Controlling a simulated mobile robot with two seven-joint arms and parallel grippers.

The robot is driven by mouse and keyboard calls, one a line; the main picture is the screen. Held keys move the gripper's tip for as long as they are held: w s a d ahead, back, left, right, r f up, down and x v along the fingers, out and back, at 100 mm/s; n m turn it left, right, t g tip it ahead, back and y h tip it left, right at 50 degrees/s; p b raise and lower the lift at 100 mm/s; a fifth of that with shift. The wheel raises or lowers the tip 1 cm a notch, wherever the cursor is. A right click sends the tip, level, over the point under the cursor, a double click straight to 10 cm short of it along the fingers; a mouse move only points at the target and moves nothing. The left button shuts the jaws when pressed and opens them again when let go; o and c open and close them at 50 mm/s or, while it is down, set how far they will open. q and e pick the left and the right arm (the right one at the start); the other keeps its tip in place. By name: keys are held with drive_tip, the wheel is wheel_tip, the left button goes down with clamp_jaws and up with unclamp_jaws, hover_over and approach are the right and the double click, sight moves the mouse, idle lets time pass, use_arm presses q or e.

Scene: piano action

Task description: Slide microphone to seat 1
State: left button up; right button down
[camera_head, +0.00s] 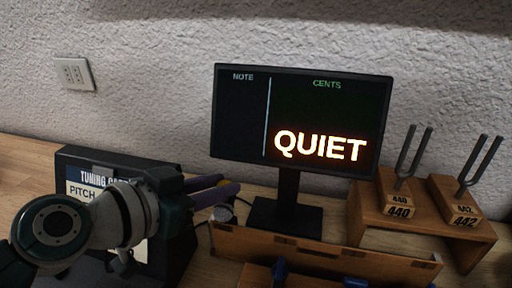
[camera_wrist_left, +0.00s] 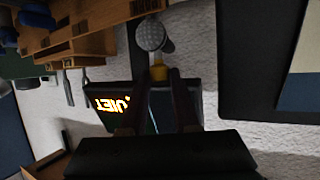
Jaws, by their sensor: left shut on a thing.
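The microphone (camera_head: 222,212) has a grey ball-shaped mesh head, which shows just below my left gripper's fingers in the head view. In the left wrist view the microphone (camera_wrist_left: 152,37) shows its mesh head beyond the fingertips, with a yellow part below it between the fingers. My left gripper (camera_head: 228,190) has dark purple fingers and is shut on the microphone; it also shows in the left wrist view (camera_wrist_left: 160,78). The gripper partly hides the microphone's body and whatever is under it. I cannot make out any mark for seat 1. My right gripper is out of view.
A black monitor (camera_head: 240,115) reading "QUIET" stands behind the gripper. A long wooden tray (camera_head: 320,262) lies in front of it. Two tuning forks on blocks stand on a wooden stand (camera_head: 470,240) at right. A dark "TUNING" box (camera_head: 110,163) stands behind my left arm.

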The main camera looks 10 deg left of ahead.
use_arm(q)
clamp_jaws()
idle(0.8)
drive_tip(key=shift+d, duration=0.15)
drive_tip(key=d+p, duration=0.2)
drive_tip(key=d, duration=0.8)
drive_tip(key=shift+s, duration=0.2)
drive_tip(key=shift+d+f, duration=0.1)
drive_tip(key=o, duration=0.8)
unclamp_jaws()
